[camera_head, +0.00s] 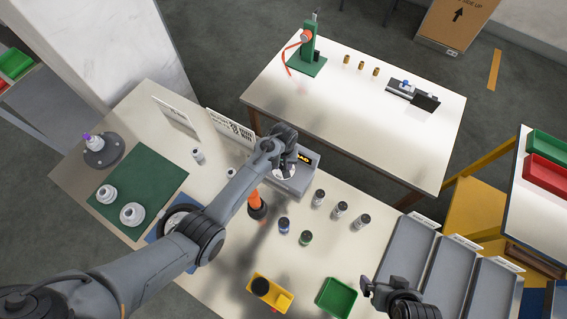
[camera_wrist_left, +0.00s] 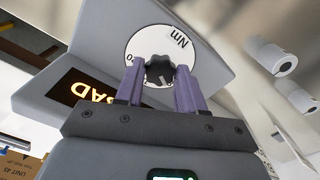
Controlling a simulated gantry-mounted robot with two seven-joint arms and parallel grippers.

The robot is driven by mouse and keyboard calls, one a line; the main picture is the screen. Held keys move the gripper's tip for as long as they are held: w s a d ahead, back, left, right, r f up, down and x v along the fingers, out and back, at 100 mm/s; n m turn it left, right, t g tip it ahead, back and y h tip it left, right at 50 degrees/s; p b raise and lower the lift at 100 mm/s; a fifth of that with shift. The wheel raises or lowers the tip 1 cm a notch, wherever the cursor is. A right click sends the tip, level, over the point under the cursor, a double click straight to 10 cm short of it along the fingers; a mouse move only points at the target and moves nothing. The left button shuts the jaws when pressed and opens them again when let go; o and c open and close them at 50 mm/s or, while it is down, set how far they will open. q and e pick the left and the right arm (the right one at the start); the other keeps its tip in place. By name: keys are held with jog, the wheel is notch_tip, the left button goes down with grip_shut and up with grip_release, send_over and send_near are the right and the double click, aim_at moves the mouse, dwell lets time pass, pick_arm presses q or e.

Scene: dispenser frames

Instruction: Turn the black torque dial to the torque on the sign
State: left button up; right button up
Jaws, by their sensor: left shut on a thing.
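The black torque dial (camera_wrist_left: 158,70) sits in the middle of a white disc (camera_wrist_left: 150,45) marked "Nm" on a grey tester box (camera_head: 303,180). My left gripper (camera_wrist_left: 160,78) is shut on the dial, with one purple finger on each side. The dial's full scale is partly hidden by the fingers. In the head view my left gripper (camera_head: 285,168) reaches over the box and covers the dial. The lit display (camera_wrist_left: 85,88) reads "BAD", upside down in the wrist view. The white sign (camera_head: 231,129) stands behind, its lettering too small to read surely. My right gripper (camera_head: 378,289) is low at the right.
Several small jars (camera_head: 340,209) stand right of the box. An orange-handled tool (camera_head: 257,204) stands in front of it. A yellow bin (camera_head: 270,292) and green tray (camera_head: 336,297) lie near the front edge, with grey trays (camera_head: 408,252) at the right.

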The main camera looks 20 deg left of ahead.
pick_arm(q)
jog(key=shift+r+m+p, duration=0.1)
jog(key=shift+m+p, duration=0.75)
jog(key=shift+m, duration=0.45)
jog(key=m+p, duration=0.1)
jog(key=m, duration=0.1)
jog(key=shift+m, duration=0.3)
jog(key=m, duration=0.3)
jog(key=shift+p, duration=0.4)
jog(key=shift+m, duration=1.7)
jog(key=o, duration=1)
